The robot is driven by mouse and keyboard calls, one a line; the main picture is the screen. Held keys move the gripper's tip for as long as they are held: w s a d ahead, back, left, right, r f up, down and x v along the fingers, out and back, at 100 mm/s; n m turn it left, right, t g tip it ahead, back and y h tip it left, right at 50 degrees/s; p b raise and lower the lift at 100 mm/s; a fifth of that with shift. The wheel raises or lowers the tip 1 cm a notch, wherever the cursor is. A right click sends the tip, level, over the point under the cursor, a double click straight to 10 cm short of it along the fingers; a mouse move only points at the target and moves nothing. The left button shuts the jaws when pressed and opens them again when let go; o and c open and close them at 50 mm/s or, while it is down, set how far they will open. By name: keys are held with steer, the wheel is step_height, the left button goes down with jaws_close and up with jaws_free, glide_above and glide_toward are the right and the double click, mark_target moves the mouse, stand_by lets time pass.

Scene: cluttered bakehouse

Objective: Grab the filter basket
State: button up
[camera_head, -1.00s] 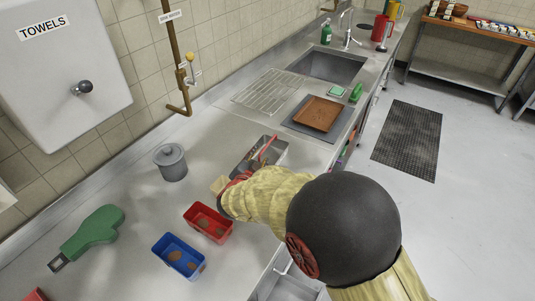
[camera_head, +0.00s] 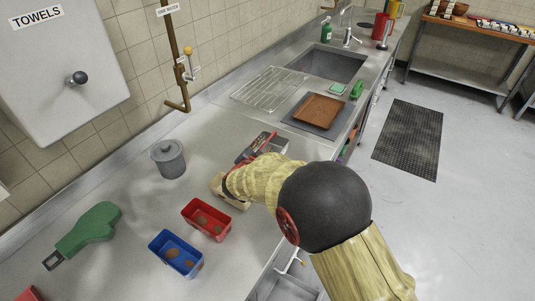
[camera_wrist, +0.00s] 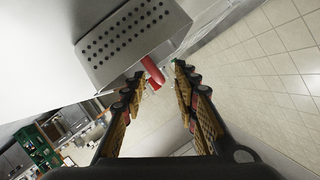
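The filter basket is a grey metal box with rows of holes and a red handle. It fills the upper left of the wrist view (camera_wrist: 130,38), and its red handle (camera_wrist: 152,70) points down toward the gap between my fingertips. In the head view the basket (camera_head: 279,146) sits on the steel counter, partly hidden by my arm. My gripper (camera_wrist: 157,75) is open, its two fingers on either side of the handle's end. I cannot tell whether either finger touches the handle.
A brown tray (camera_head: 319,109) and the sink (camera_head: 327,64) are beyond.

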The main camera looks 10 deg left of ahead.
steer(key=shift+c, duration=0.6)
jaws_close()
stand_by(0.3)
